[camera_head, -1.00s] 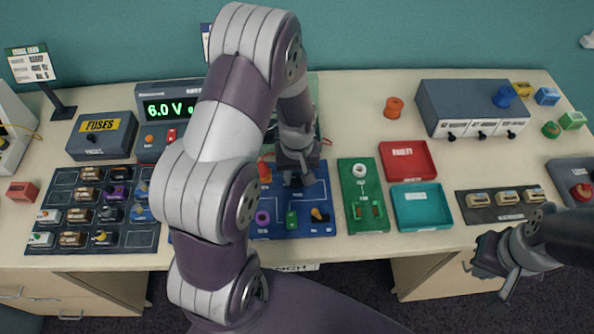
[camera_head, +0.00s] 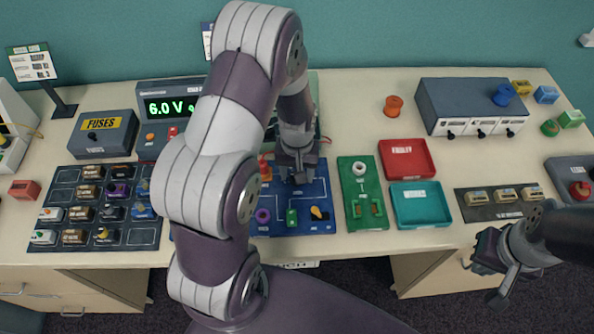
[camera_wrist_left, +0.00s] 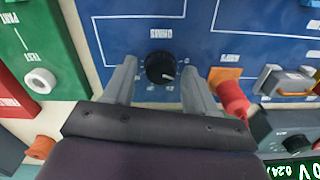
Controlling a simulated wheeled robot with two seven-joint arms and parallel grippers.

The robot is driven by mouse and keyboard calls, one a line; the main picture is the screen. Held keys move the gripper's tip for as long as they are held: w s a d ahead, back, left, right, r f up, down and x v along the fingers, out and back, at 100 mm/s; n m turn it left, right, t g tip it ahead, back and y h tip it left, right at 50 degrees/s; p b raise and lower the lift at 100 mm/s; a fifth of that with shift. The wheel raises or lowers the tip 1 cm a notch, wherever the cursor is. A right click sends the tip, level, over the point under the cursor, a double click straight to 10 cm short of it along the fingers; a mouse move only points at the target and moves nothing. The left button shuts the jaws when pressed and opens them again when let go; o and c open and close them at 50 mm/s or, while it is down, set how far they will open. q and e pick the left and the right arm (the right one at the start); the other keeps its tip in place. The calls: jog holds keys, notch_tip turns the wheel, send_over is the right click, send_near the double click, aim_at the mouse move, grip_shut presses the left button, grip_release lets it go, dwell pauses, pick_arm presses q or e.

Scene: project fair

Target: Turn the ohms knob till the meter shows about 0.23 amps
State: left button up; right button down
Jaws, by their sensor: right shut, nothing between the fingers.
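The black ohms knob (camera_wrist_left: 160,67) sits on the blue board (camera_wrist_left: 215,20) with its pale pointer mark towards the lower right of the left wrist view. My left gripper (camera_wrist_left: 158,85) is open, with one finger on each side of the knob and a visible gap to each. In the head view the left gripper (camera_head: 298,172) hides the knob. The meter (camera_head: 165,106) shows 6.0 V there, its other figure covered by my arm. In the left wrist view its display (camera_wrist_left: 292,171) reads about 0.24, partly cut off. My right gripper (camera_head: 490,275) is shut and empty beyond the table's front edge.
An orange-and-red post (camera_wrist_left: 230,92) stands close to one left finger. A green test board (camera_head: 361,190), a red tray (camera_head: 407,160) and a teal tray (camera_head: 420,204) lie to the right. A fuse box (camera_head: 103,135) and a board of parts (camera_head: 140,236) are at left.

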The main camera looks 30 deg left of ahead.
pick_arm(q)
notch_tip(320, 180, up, 13)
jog(key=shift+f+b, duration=0.15)
jog(key=shift+b, duration=0.3)
jog(key=shift+s, duration=0.1)
jog(key=s+d+f+m+t, duration=0.1)
jog(key=s+d+m, duration=0.3)
jog(key=s, duration=0.4)
jog(key=shift+s+d+m, duration=0.3)
jog(key=shift+s+d, duration=0.1)
jog(key=shift+d, duration=0.2)
dwell(1.0)
